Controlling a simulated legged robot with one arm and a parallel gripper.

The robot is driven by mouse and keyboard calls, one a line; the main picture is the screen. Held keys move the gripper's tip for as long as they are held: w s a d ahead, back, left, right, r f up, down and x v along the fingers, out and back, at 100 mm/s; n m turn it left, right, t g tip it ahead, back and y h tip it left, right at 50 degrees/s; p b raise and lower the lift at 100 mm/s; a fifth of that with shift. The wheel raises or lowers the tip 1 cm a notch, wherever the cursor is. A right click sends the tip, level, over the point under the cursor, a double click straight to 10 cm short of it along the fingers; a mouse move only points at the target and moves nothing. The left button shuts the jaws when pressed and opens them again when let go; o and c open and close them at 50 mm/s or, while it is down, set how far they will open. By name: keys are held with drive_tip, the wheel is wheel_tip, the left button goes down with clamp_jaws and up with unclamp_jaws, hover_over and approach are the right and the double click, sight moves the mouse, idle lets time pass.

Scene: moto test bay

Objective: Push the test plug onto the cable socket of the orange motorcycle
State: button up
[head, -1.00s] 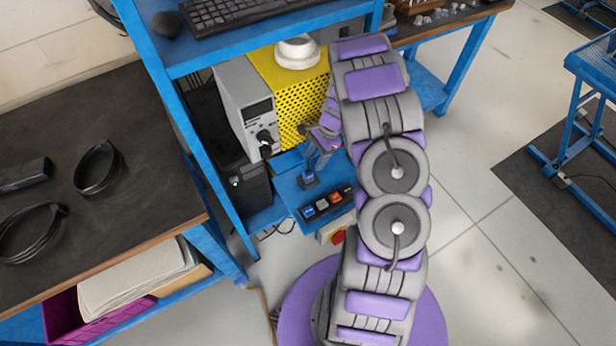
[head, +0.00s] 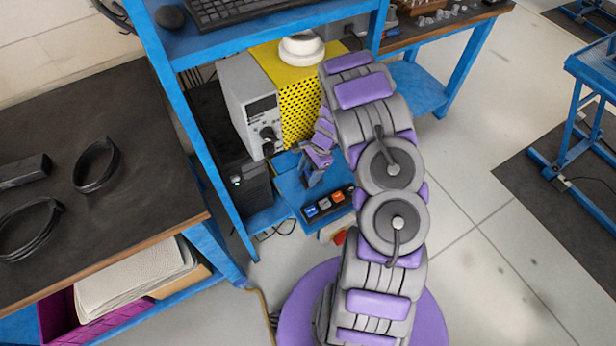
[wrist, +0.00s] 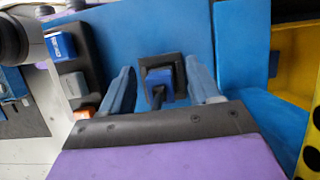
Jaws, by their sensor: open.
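The test plug (wrist: 163,82) looks like a small blue block with a black collar and a short dark cable. It is at the blue shelf in the wrist view. My gripper (wrist: 160,68) is open, with one blue-grey finger on each side of the plug in the picture. Gaps show between the plug and both fingers, so it is not gripped. In the head view my gripper (head: 312,172) is low over the blue shelf and largely covers the plug. I see no orange motorcycle and no cable socket in either view.
A switch box (head: 325,205) with blue, grey and orange switches lies close beside my gripper. A grey instrument (head: 248,100) and a yellow perforated case (head: 300,105) stand behind it. A dark bench (head: 130,190) with black cable coils is at the left. Open floor lies right.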

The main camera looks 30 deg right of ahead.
drive_tip(key=shift+d+f, duration=0.25)
drive_tip(key=shift+d, duration=0.55)
drive_tip(key=shift+a+r, duration=0.1)
drive_tip(key=shift+a, duration=0.6)
drive_tip(key=c, duration=0.5)
drive_tip(key=shift+c, duration=1.3)
drive_tip(key=shift+d, duration=0.4)
drive_tip(key=c, duration=0.3)
